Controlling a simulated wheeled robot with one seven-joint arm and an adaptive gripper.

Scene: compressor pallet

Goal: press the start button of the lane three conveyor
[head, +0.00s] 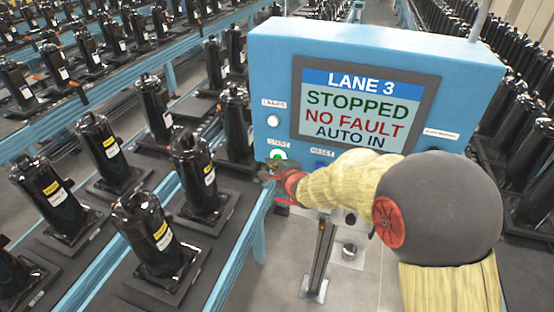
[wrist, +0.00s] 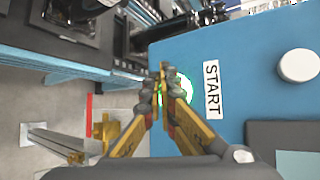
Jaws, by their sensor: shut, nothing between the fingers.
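The lane 3 control box (head: 374,50) is blue and stands on a post. Its screen (head: 362,105) reads "LANE 3 STOPPED NO FAULT AUTO IN". The start button (head: 278,154) is green, under a START label at the panel's lower left. In the wrist view the start button (wrist: 181,90) glows green, partly hidden behind the fingers. My gripper (wrist: 163,72) is shut and empty, its tips over the button's left edge in that view. In the head view my gripper (head: 268,172) is just below the button. I cannot tell whether the tips touch it.
A white lamps button (head: 273,120) sits above the start button; it shows in the wrist view (wrist: 299,65) too. A blue reset button (head: 321,164) is right of start, close to my arm. Conveyors with black compressors (head: 196,172) run at left, near my gripper.

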